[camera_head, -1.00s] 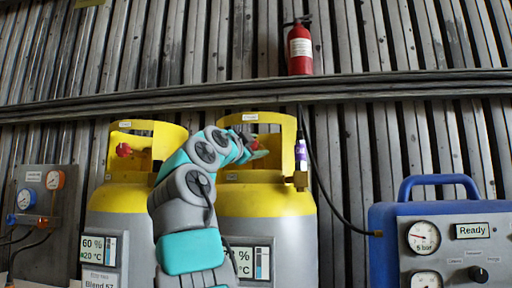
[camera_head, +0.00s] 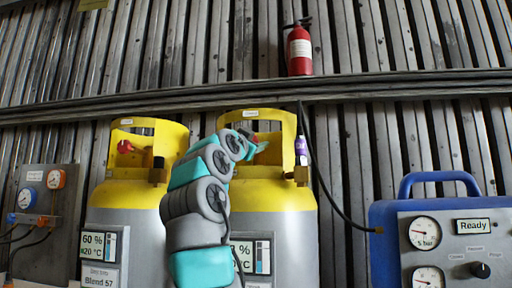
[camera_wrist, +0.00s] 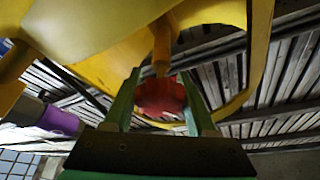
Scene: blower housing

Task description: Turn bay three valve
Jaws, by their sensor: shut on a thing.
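Two yellow-topped grey cylinders stand side by side in the head view, the left one (camera_head: 122,197) and the right one (camera_head: 283,196). The left cylinder has a red valve knob (camera_head: 125,146) inside its collar. My gripper (camera_head: 259,145) reaches into the right cylinder's yellow collar (camera_head: 287,122). In the wrist view my gripper (camera_wrist: 161,100) has its two green fingers on either side of a red valve knob (camera_wrist: 160,96), shut on it. The knob sits below a yellow stem. In the head view my gripper mostly hides this knob. The small collar labels are unreadable.
A brass fitting with a purple-labelled part (camera_head: 301,150) and black hose stands right of my gripper. A blue machine (camera_head: 384,222) with gauges stands at right, a gauge panel (camera_head: 42,200) at left.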

